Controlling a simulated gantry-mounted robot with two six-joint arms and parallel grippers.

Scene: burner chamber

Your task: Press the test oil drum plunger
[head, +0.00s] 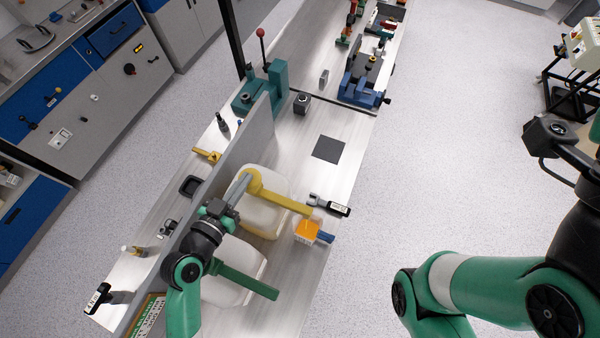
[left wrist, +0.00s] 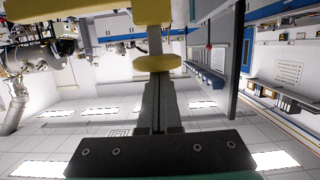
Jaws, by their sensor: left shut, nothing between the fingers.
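Two pale drums stand side by side on the steel bench. The upper drum (head: 273,186) has a yellow plunger arm (head: 285,202) with a round yellow end. The lower drum (head: 232,264) has a green arm (head: 246,281). I cannot tell which drum is the test oil one. My left gripper (head: 241,186) is shut and empty, with its tips at or very near the round yellow end. In the left wrist view the closed fingers (left wrist: 157,85) point at a yellow disc (left wrist: 157,63), with a yellow bar (left wrist: 130,11) beyond it; contact is unclear. My right gripper is outside the views.
A grey upright panel (head: 214,172) runs along the bench left of the drums. An orange-topped clear box (head: 306,232) and a labelled clamp-like item (head: 330,205) lie right of them. A black square (head: 328,149) and a teal machine (head: 262,90) are farther back.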

